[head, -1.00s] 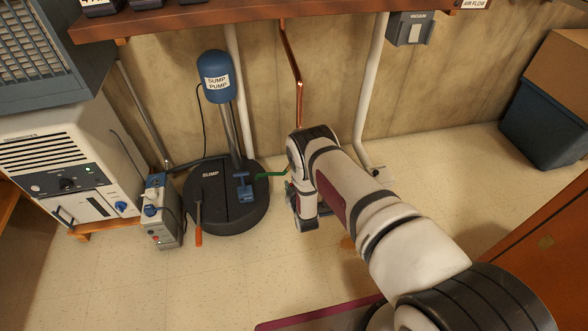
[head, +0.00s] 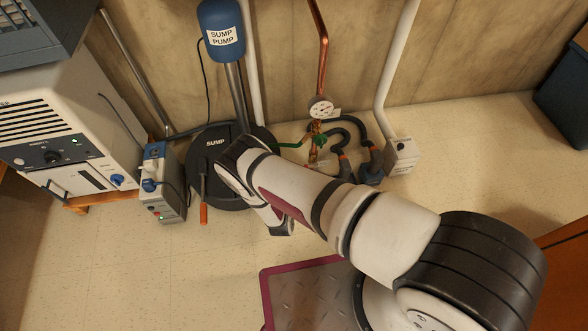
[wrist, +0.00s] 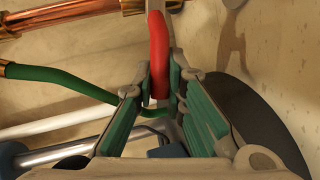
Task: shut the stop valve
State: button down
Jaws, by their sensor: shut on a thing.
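The valve's red lever handle (wrist: 158,45) runs upright through the middle of the wrist view, crosswise in the picture to the copper pipe (wrist: 60,15). The pipe has a brass fitting (wrist: 136,6) at its end, by the top of the handle. My gripper (wrist: 163,85) is shut on the red handle, with green-padded fingers on either side of it. In the head view, the brass valve piece (head: 313,150) with a green part sits low on the copper pipe (head: 322,45), under a round gauge (head: 320,107). My arm hides the gripper and red handle there.
A green hose (head: 287,145) leads left from the pipework towards the black sump lid (head: 215,140). Dark hoses (head: 357,130) and a grey box (head: 400,155) stand right of it. A blue sump pump (head: 221,30) rises behind.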

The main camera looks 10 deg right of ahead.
jog(key=shift+f+n+t+h, duration=0.4)
jog(key=shift+f+n+h, duration=0.1)
jog(key=shift+f+n, duration=0.5)
jog(key=c, duration=1.6)
grip_release()
jog(key=shift+f, duration=0.1)
jog(key=shift+a, duration=0.1)
jog(key=v, duration=1.2)
